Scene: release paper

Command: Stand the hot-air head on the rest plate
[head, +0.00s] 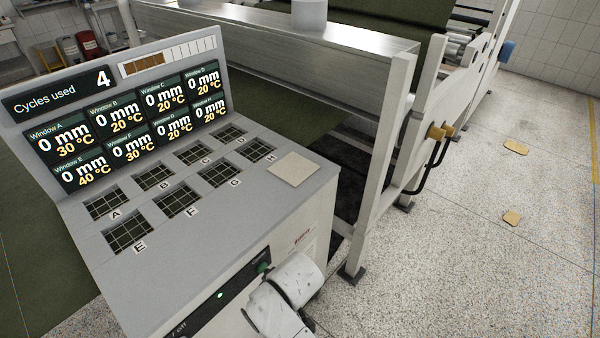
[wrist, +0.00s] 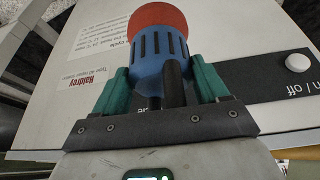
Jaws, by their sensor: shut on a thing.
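The hot-air head (wrist: 158,42) has a ribbed blue body with dark slots and a rounded red end, and it shows in the wrist view. My gripper (wrist: 160,78) is shut on it, with one teal finger on each side of the blue body. In the head view my white arm is at the bottom, in front of the console's front face, and I cannot make out the hot-air head there. The rest plate (head: 292,169) looks to be the bare pale square on the console top, at its right end beside window H.
The grey console (head: 190,255) has several gridded windows (head: 154,178) on top and an upright display (head: 115,110) behind them. A metal machine frame (head: 380,180) stands close to its right. Open speckled floor (head: 460,270) lies farther right.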

